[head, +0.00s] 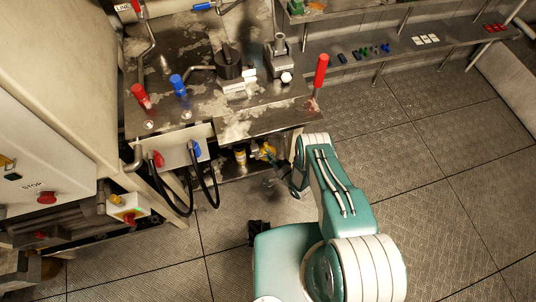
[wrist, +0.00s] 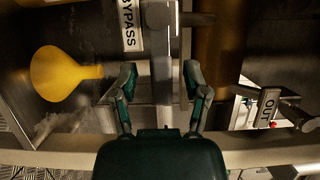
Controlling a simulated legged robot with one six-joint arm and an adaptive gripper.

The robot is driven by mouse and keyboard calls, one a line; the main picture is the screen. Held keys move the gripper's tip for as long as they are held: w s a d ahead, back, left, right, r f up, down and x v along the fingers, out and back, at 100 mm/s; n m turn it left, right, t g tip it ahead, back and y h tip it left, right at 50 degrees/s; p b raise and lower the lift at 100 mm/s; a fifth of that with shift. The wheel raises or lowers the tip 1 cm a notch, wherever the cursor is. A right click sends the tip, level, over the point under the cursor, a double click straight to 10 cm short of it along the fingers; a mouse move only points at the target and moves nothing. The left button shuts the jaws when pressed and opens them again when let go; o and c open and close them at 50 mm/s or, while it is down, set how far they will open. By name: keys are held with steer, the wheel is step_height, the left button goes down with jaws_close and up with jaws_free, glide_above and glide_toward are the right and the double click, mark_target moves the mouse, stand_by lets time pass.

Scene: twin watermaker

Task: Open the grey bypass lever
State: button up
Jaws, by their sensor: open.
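The grey bypass lever (wrist: 161,78) shows in the wrist view as a pale upright bar below a bracket, beside a white BYPASS label (wrist: 130,25). My gripper (wrist: 159,80) is open, with one finger on each side of the bar. I cannot tell whether either finger touches it. In the head view, my arm reaches down beside the bench front, and I cannot make out the lever there.
In the head view, a red-handled lever (head: 320,72) stands at the bench's right corner. Black hoses (head: 208,185) hang left of my arm. Floor (head: 430,160) to the right is clear.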

steer(key=shift+d, duration=0.25)
steer(key=shift+c, duration=0.3)
steer(key=shift+a, duration=0.15)
jaws_close()
